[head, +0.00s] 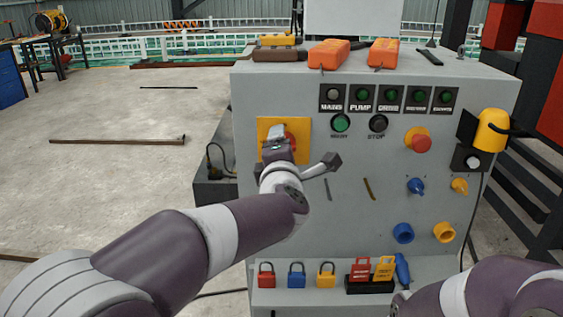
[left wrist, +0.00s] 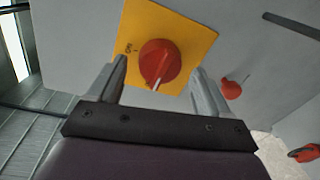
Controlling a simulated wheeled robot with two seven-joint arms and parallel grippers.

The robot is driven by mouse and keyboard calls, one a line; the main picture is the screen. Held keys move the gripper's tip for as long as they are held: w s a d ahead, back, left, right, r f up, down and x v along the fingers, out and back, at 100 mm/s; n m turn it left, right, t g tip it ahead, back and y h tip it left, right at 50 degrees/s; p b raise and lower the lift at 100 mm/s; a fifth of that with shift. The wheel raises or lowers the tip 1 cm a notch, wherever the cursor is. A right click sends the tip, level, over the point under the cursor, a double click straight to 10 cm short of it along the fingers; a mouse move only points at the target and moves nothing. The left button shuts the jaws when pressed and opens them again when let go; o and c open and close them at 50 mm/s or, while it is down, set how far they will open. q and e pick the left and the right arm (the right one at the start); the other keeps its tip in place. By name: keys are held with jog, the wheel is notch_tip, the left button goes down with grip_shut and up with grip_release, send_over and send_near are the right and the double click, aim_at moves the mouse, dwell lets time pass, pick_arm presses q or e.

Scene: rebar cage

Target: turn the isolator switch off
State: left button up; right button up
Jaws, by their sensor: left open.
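The isolator switch is a red rotary knob (left wrist: 160,62) on a square yellow plate (left wrist: 190,28), set on the front of a grey control cabinet. A white line on the knob points toward the bottom of the left wrist view, and an ON label shows at its left. In the head view my left gripper hides much of the knob (head: 291,137) and part of the plate (head: 265,126). My left gripper (left wrist: 163,82) is open, with one finger on either side of the knob; I cannot tell whether they touch it. My right gripper is out of view.
The cabinet (head: 330,235) carries indicator lights, a green button (head: 340,123), a black button (head: 378,123) and a red mushroom button (head: 421,143). Several padlocks (head: 297,275) stand on its lower shelf. Orange devices (head: 329,54) lie on top. The floor at left is mostly clear.

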pick_arm(q)
jog(key=s+r, duration=0.1)
jog(key=s, duration=1)
jog(key=shift+s, duration=0.3)
